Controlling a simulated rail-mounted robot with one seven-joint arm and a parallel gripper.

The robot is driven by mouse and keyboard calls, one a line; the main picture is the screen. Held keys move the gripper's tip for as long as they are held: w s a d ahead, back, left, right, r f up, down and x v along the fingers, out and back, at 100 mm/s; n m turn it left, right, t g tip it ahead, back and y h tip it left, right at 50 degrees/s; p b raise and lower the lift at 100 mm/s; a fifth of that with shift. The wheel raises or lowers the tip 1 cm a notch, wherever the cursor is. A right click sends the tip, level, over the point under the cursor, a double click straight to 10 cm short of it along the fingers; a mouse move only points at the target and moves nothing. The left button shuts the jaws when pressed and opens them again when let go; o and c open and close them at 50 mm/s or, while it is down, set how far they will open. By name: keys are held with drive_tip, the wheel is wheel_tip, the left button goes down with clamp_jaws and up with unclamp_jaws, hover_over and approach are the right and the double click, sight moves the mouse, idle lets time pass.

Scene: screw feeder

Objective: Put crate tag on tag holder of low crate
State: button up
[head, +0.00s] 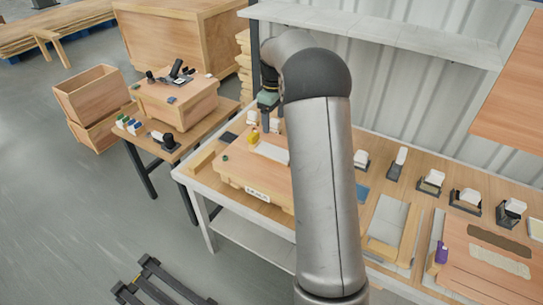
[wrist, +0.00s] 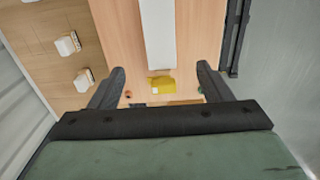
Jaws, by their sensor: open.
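My gripper (head: 269,126) is open over the far left part of a low wooden crate or block (head: 231,170) on the white-edged table in the head view. In the wrist view its fingers (wrist: 161,72) are spread and empty. A small yellow piece (wrist: 163,85) lies below, between the fingertips in the picture and apart from them. It also shows in the head view (head: 253,134), just left of my gripper. A pale label with dark marks (head: 263,195) is on the crate's front side. I cannot tell which piece is the crate tag or its holder.
A long white strip (wrist: 158,35) lies on the wooden top. Several white blocks on dark stands line the table's back, such as one at the right (head: 432,182). A side table holds another wooden box (head: 176,105). A pale shelf (head: 380,33) hangs above the table.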

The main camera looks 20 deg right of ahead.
drive_tip(key=s+a+r+m, duration=0.1)
drive_tip(key=s+a+r, duration=0.2)
drive_tip(key=s+a, duration=0.35)
drive_tip(key=s+a+r+m, duration=0.2)
drive_tip(key=s+a, duration=0.3)
drive_tip(key=s, duration=0.3)
drive_tip(key=s+a+f+m, duration=0.1)
drive_tip(key=s+a+f, duration=0.1)
drive_tip(key=s, duration=0.8)
drive_tip(key=s+a+f+m, duration=0.2)
drive_tip(key=s+a, duration=0.3)
drive_tip(key=s, duration=0.6)
drive_tip(key=shift+s+f+m, duration=0.15)
drive_tip(key=shift+f+m, duration=0.15)
drive_tip(key=shift+f, duration=0.15)
drive_tip(key=shift+s, duration=0.1)
